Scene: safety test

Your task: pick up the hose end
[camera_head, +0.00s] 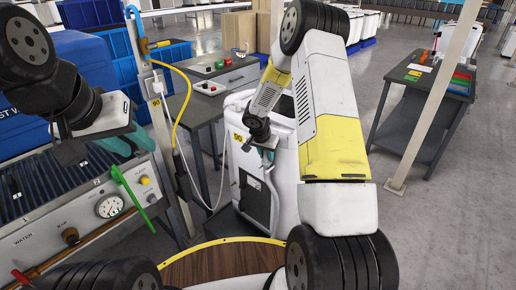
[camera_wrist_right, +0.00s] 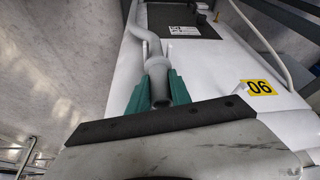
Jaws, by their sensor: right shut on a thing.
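The hose end (camera_wrist_right: 159,88) is a grey tube with an open mouth, seen in the right wrist view between the two teal fingers of my right gripper (camera_wrist_right: 158,92). The fingers touch it on both sides. The grey hose (camera_wrist_right: 147,37) bends away from it along a white cabinet. In the head view my right gripper (camera_head: 265,154) is in front of the white cabinet (camera_head: 284,158), and the hose end is mostly hidden there. My left gripper (camera_head: 122,146) is above the gauge panel, with its teal fingers apart and nothing seen between them.
A panel with a gauge (camera_head: 110,207) and a green lever (camera_head: 133,198) lies below my left gripper. A post carries a yellow hose (camera_head: 186,100) and a white cable. A grey table (camera_head: 428,95) stands at the right behind a pale post (camera_head: 436,95). Floor between is clear.

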